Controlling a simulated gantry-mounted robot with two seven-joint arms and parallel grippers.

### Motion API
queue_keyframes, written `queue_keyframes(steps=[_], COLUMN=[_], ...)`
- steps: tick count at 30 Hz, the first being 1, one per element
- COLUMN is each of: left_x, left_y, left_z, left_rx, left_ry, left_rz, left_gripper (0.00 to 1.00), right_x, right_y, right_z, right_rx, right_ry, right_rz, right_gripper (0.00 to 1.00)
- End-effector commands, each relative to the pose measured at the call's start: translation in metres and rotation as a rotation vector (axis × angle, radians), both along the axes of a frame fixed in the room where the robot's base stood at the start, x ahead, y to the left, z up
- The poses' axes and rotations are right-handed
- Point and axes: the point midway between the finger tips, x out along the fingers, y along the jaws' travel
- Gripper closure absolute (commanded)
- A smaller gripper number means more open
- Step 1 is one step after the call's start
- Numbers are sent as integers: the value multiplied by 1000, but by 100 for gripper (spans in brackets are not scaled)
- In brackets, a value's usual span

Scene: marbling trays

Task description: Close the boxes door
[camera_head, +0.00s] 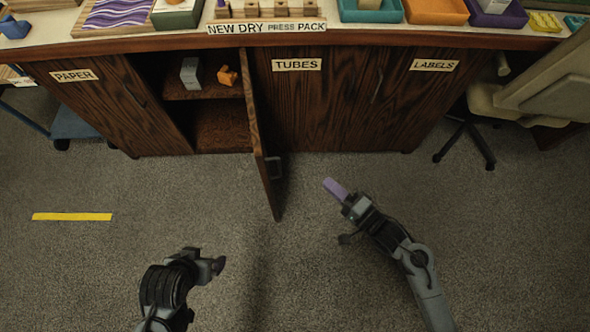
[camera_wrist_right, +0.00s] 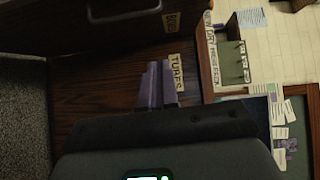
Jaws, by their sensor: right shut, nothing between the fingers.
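The cabinet door (camera_head: 262,130) of dark wood stands open, swung out toward me and seen nearly edge-on. Its metal handle (camera_head: 273,167) is on its right-hand face. Left of it, the open compartment (camera_head: 222,125) shows a shelf with a grey box and an orange object. My right gripper (camera_head: 334,188), with purple fingers, is shut and empty, to the right of the door and apart from it. Its fingers also show in the right wrist view (camera_wrist_right: 159,86), in front of dark wood. My left gripper (camera_head: 219,265) is low, left of the door; its fingers are unclear.
Closed cabinet doors labelled PAPER (camera_head: 74,75), TUBES (camera_head: 297,64) and LABELS (camera_head: 434,65) flank the opening. A blue cart (camera_head: 72,122) stands left, a chair (camera_head: 490,105) right. The carpet in front is clear, with a yellow strip (camera_head: 72,216).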

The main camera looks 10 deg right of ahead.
Motion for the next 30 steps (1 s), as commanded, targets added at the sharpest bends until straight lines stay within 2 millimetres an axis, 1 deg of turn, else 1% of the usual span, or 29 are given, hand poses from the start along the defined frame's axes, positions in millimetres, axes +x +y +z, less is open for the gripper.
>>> queue_keyframes(steps=[1,5,8,22,27,30], left_x=[0,0,0,1,0,0], left_y=[0,0,-1,-3,-3,-2], left_z=[-6,-9,-14,-49,-59,-63], left_rx=[0,0,-2,-14,-13,-10], left_ry=[0,-1,-3,-3,-2,-2], left_rz=[0,1,1,9,9,7], left_gripper=[6,6,6,6,6,6], right_x=[2,8,17,81,80,81], right_y=[0,5,13,66,89,96], right_z=[-5,-4,-4,-5,-5,-4], right_rx=[20,44,45,42,42,42], right_ry=[0,-3,-4,-4,-2,-2], right_rz=[6,14,14,14,14,12], right_gripper=[100,100,100,100,100,100])
